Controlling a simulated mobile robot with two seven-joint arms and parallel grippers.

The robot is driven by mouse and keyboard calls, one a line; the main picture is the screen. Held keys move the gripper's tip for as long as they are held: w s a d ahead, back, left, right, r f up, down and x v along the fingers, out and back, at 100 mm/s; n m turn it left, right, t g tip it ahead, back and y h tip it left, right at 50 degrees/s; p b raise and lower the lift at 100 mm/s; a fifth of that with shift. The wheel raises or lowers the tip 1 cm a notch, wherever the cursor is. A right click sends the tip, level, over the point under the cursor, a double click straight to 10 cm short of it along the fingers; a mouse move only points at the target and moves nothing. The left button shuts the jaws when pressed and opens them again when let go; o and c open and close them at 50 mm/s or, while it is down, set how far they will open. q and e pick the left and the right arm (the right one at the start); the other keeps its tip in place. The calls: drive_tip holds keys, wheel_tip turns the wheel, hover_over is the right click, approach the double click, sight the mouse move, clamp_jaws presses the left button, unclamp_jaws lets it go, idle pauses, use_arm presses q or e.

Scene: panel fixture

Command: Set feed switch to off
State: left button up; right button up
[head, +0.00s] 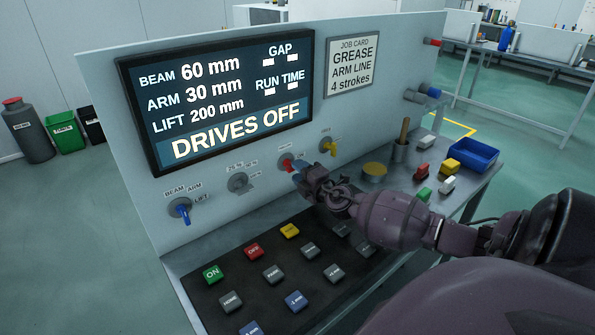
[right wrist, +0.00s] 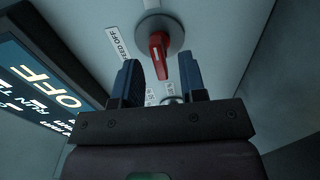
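The feed switch (head: 287,163) is a red lever knob on a round grey base on the upright panel, third in the row below the screen. In the right wrist view its red lever (right wrist: 158,48) lies ahead of the fingers, its tip reaching down between them. A white label beside it reads "FEED OFF" (right wrist: 118,43). My right gripper (head: 301,172) is just below and right of the switch in the head view. Its two blue fingers (right wrist: 159,74) are apart, with the lever tip in the gap; I cannot tell whether they touch it. My left gripper is not in view.
A yellow knob (head: 327,147), a grey knob (head: 238,183) and a blue knob (head: 181,210) share the row. The screen (head: 220,95) reads "DRIVES OFF". Coloured keys cover the keypad (head: 205,295) below. A blue bin (head: 470,155) stands right.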

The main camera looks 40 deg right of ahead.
drive_tip(key=shift+w, duration=0.5)
drive_tip(key=shift+c, duration=0.4)
clamp_jaws()
